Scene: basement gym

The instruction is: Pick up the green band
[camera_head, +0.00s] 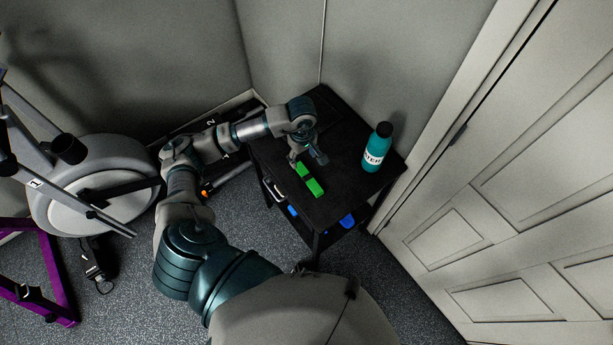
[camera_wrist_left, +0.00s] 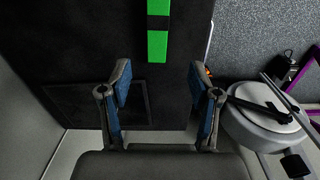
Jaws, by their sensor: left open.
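The green band (camera_head: 315,187) lies flat on top of the small black table (camera_head: 345,192), near its front left part. It shows as a bright green strip with a dark section across it. My left gripper (camera_head: 308,157) is above the table, just behind the band, and partly hides the far end in the head view. In the wrist view the left gripper (camera_wrist_left: 159,80) is open and empty. The band (camera_wrist_left: 157,46) is in line with the gap between the fingers, beyond the fingertips. My right gripper is not in view.
A teal bottle (camera_head: 376,150) with a black cap stands on the table to the right of the band. Blue items (camera_head: 347,220) are on a lower shelf. A panelled door (camera_head: 500,220) is at right, and an exercise machine (camera_head: 95,185) is at left.

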